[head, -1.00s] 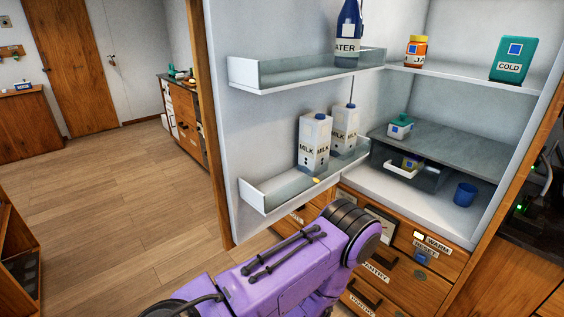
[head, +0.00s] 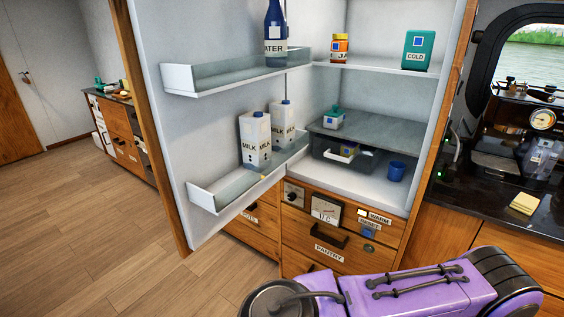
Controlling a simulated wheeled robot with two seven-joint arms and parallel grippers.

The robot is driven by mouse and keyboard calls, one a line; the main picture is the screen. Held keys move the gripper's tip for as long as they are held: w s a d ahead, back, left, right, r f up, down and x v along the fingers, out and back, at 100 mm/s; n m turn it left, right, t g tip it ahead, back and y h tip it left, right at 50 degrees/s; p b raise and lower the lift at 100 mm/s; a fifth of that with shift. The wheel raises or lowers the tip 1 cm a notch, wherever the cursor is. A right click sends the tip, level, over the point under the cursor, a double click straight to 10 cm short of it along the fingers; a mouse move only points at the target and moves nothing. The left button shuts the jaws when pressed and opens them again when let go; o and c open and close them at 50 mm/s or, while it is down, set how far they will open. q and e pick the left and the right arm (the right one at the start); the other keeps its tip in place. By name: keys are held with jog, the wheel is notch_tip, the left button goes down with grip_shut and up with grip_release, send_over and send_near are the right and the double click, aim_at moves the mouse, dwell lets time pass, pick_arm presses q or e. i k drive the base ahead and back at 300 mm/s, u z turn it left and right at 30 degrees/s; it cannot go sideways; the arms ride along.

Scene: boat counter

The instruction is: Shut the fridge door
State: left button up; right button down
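The fridge door (head: 187,130) stands wide open to the left, its inner face toward me. Its upper shelf (head: 190,83) holds a blue water bottle (head: 275,40). Its lower shelf (head: 215,195) holds two milk cartons (head: 255,140). The open fridge (head: 385,95) holds a jar (head: 339,47), a green box marked COLD (head: 418,50), a small drawer (head: 343,150), a green-lidded tub (head: 333,119) and a blue cup (head: 396,170). A purple arm link of mine crosses the bottom right. Neither gripper is in view.
Wooden drawers (head: 330,246) marked PANTRY are below the fridge. A dark counter (head: 490,195) with a coffee machine (head: 525,130) and a yellow sponge (head: 525,203) is at right. The wooden floor (head: 90,245) at left is clear.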

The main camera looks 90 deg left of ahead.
aim_at(193, 68)
jog(key=k, duration=0.8)
jog(key=u, duration=2.3)
